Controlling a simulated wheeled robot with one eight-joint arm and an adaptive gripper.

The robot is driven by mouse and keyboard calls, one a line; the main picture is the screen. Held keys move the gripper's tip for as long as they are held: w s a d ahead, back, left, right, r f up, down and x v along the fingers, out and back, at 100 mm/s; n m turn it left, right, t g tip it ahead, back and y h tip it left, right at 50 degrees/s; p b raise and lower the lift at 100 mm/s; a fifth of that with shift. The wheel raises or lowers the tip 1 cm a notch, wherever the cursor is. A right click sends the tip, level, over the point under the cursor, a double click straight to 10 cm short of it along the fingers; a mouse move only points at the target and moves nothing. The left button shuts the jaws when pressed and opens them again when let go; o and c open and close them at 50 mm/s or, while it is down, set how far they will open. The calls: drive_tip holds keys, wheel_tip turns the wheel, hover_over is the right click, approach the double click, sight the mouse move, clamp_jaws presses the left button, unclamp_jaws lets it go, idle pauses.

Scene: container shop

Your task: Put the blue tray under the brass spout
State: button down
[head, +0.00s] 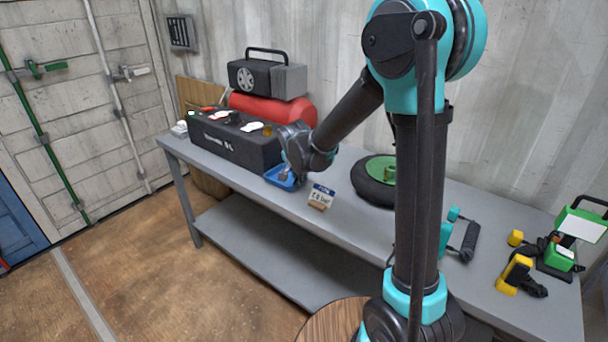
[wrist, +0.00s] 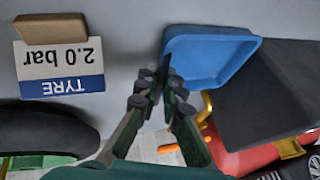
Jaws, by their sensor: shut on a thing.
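The blue tray (head: 272,176) is at the front edge of the grey bench, beside the right end of the black box; it also shows in the wrist view (wrist: 212,58). My gripper (wrist: 165,75) is shut on the tray's rim at its left side in the wrist view. In the head view the wrist hides part of the tray. The brass spout (wrist: 207,106) shows just beyond the tray's lower edge in the wrist view, by the black box's end. Whether the tray touches the bench I cannot tell.
The black box (head: 225,137) stands left of the tray, with a red tank (head: 275,108) behind. A tyre sign (head: 321,197) and a black tyre with a green hub (head: 375,180) stand to the right. Some bare bench lies between tray and sign.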

drive_tip(key=shift+s+f, duration=0.15)
drive_tip(key=shift+f, duration=0.15)
drive_tip(key=c, duration=1.7)
unclamp_jaws()
drive_tip(key=v, duration=1.2)
